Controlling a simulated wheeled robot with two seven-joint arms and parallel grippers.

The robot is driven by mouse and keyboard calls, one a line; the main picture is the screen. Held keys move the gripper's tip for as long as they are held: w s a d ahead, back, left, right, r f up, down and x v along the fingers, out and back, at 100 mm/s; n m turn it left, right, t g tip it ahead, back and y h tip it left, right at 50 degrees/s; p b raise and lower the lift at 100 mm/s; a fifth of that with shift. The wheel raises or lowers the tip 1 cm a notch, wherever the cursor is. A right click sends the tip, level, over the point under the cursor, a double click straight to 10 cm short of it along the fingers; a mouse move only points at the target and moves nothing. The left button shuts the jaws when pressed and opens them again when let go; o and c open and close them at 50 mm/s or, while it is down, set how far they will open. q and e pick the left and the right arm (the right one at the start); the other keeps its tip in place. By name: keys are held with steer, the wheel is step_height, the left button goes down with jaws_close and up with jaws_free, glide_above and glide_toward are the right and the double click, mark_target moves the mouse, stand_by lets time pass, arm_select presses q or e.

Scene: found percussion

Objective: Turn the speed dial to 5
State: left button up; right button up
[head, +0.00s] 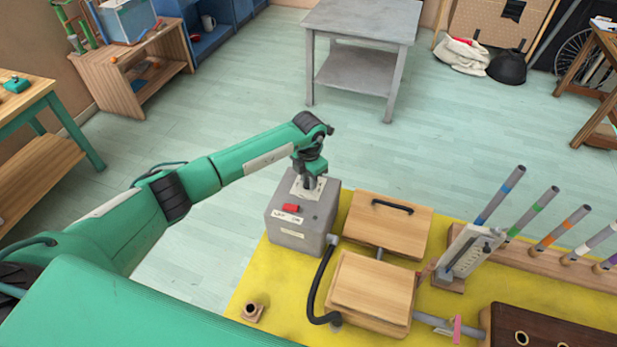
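A grey box (293,235) stands at the far left corner of the yellow mat (270,295). It has a red switch (291,208) and small white labels on top. A white dial plate (297,189) lies on the back part of its top. My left gripper (308,183) points down at this plate, with its fingers at the dial's place. The dial itself is hidden by the gripper, so its setting cannot be read. The fingers are too small to tell whether they are shut on it. My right gripper is out of view.
A black hose (318,285) runs from the box to wooden boxes (371,290) on the right. Several colour-banded tubes (500,195) stand in a wooden rack further right. A small wooden piece (251,311) sits at the mat's front left. A grey table (362,67) stands behind open floor.

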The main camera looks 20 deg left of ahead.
arm_select(q)
steer(key=c, duration=0.3)
steer(key=shift+c, duration=0.3)
steer(key=m+b, duration=0.4)
steer(key=b, duration=0.2)
steer(key=m+b, duration=0.4)
steer(key=b, duration=0.2)
steer(key=m+b, duration=0.3)
steer(key=b, duration=0.3)
steer(key=shift+w+f+m, duration=0.1)
steer(key=shift+f+m, duration=0.15)
steer(key=shift+m, duration=0.15)
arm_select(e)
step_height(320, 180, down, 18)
arm_select(q)
steer(key=m+b, duration=0.2)
steer(key=b, duration=0.1)
steer(key=shift+r+m, duration=0.1)
steer(key=shift+m, duration=0.3)
steer(key=shift+r+m+b, duration=0.15)
steer(key=shift+m+b, duration=0.65)
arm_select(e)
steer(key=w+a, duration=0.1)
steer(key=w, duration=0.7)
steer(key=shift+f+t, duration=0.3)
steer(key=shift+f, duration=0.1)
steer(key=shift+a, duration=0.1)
arm_select(q)
steer(key=o, duration=1)
